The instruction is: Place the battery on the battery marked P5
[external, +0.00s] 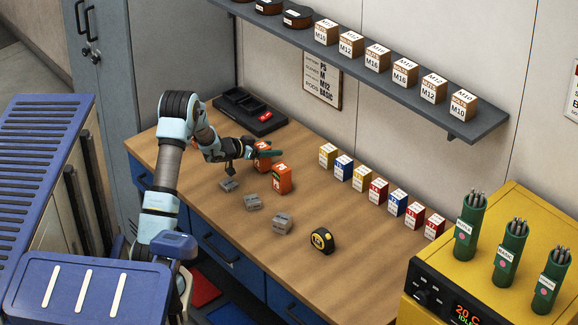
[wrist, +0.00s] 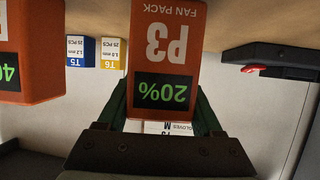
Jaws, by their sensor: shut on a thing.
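An orange battery marked P3 (wrist: 165,55), with a green 20% display, sits between the green fingers of my gripper (wrist: 163,115), upside down in the wrist view. In the external view my gripper (external: 272,153) is shut on this battery (external: 262,147), towards the back of the bench; I cannot tell whether it touches the bench top. A second orange battery (external: 282,179) stands upright just in front and to the right. It is cut off at the left of the wrist view (wrist: 25,60), showing part of a green 40; its marking is not readable, and no P5 is legible.
Several grey blocks (external: 252,202) and a tape measure (external: 322,240) lie on the bench (external: 290,280). A dark tray (external: 240,118) with a red item is behind my gripper. Several coloured boxes (external: 362,178) line the wall side. A yellow machine (external: 500,290) stands at right.

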